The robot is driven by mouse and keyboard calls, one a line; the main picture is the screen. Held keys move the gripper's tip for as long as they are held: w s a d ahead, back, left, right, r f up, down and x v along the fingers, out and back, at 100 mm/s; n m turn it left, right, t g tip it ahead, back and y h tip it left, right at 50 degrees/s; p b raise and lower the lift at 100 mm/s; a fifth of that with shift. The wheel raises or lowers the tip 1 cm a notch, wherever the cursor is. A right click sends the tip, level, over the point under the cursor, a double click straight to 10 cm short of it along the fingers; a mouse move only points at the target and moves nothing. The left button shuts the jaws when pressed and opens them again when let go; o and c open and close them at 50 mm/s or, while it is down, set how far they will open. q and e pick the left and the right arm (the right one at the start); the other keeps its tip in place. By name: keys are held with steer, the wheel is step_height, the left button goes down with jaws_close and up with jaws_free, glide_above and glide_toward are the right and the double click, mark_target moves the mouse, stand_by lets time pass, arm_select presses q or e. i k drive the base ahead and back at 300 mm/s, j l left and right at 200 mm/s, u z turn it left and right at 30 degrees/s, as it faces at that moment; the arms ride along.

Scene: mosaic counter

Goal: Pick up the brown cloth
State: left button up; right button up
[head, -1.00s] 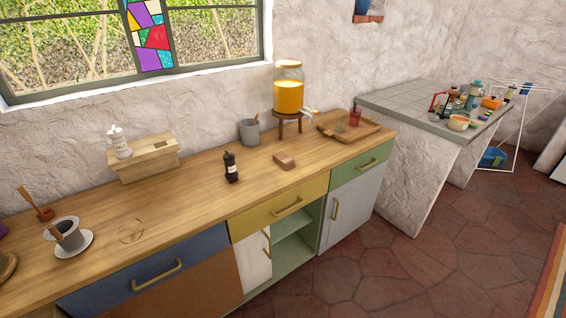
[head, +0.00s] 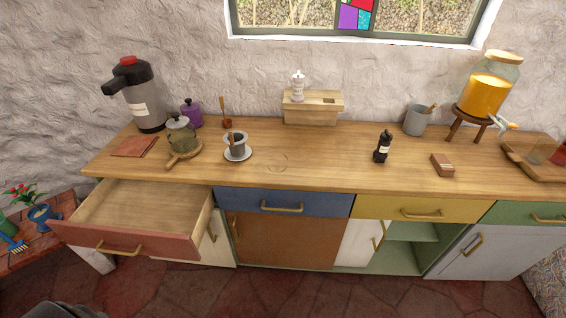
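A flat, square reddish-brown cloth (head: 135,147) lies on the left end of the wooden counter (head: 330,163) in the head view. It lies in front of a grey and black pump flask (head: 140,96), above the open drawer. Nothing appears to lie on top of it. Neither of my grippers shows in the head view.
A red-fronted drawer (head: 113,239) stands pulled open below the cloth. A glass teapot (head: 181,135) on a wooden board is right of the cloth, with a purple jar (head: 191,114) behind. A small brown stack (head: 443,165) lies farther right. The counter's middle is mostly clear.

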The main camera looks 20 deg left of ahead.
mark_target(443, 166)
steer(key=i+l+u, duration=0.2)
steer(key=i+l, duration=0.65)
steer(key=l, duration=0.1)
